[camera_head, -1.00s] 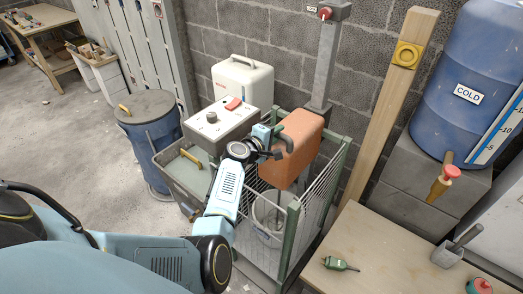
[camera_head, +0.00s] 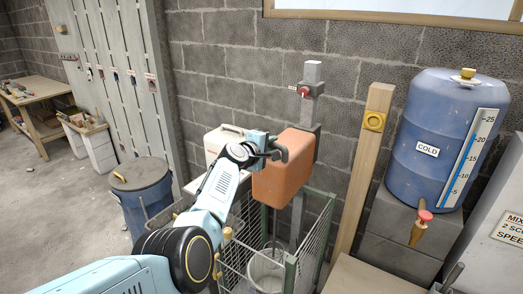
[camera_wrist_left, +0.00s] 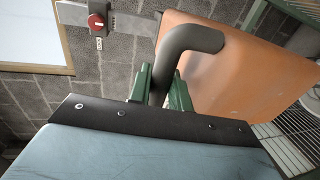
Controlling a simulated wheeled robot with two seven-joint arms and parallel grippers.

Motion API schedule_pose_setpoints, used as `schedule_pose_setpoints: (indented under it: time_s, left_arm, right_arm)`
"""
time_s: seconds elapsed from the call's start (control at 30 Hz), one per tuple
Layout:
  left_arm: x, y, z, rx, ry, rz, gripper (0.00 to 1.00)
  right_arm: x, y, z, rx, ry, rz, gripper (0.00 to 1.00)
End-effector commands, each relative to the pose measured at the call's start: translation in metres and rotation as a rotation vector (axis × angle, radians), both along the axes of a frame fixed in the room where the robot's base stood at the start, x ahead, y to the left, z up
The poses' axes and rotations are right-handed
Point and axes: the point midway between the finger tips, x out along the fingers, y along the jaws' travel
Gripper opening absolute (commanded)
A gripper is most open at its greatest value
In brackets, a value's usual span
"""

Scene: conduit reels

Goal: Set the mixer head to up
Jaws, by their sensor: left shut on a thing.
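The mixer head (camera_head: 285,180) is an orange block on a grey upright column (camera_head: 310,110) by the wall. It sits high on the column, above a white bucket (camera_head: 265,272) in a green-framed wire cage, with a thin shaft showing beneath. A red knob (camera_head: 304,91) with a small label is near the column top. My left gripper (camera_head: 268,148) is at the head's left side, shut on its grey bent handle (camera_head: 282,149). The left wrist view shows the handle (camera_wrist_left: 190,42) between the green fingers, beside the orange head (camera_wrist_left: 235,75). My right gripper is out of view.
A blue COLD water barrel (camera_head: 425,145) with a red-handled tap stands on blocks at right. A wooden post (camera_head: 360,165) stands between it and the cage (camera_head: 315,240). A blue lidded bin (camera_head: 142,190) is at left. Open floor lies further left.

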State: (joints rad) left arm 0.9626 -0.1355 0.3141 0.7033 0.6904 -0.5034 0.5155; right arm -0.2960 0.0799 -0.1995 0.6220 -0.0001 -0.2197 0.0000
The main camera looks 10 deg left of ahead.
Motion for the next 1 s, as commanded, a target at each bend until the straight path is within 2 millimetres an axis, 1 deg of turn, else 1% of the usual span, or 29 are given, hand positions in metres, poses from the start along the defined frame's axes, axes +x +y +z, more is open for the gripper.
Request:
schedule_pose_setpoints:
  time_s: [0.03, 0.3, 0.33, 0.47, 0.83, 1.0]
  left_arm:
    - [0.002, 0.000, 0.010, -0.003, -0.015, 0.002, 0.00]
    - [0.002, 0.000, 0.011, -0.003, -0.017, 0.003, 0.00]
    - [0.002, 0.000, 0.011, -0.003, -0.017, 0.003, 0.22]
    - [0.002, 0.001, 0.010, -0.003, -0.016, 0.004, 0.39]
    - [0.000, 0.001, 0.006, -0.002, -0.008, 0.001, 0.39]
    - [-0.008, 0.004, 0.008, -0.002, -0.008, 0.001, 0.39]
  right_arm:
    - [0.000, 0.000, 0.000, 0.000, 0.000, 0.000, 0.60]
    - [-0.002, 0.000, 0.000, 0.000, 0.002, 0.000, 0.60]
    - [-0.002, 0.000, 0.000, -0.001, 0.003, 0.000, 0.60]
    - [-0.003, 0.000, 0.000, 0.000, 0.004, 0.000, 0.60]
    - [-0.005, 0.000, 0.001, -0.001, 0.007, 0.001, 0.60]
    - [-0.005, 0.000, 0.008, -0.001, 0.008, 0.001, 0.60]
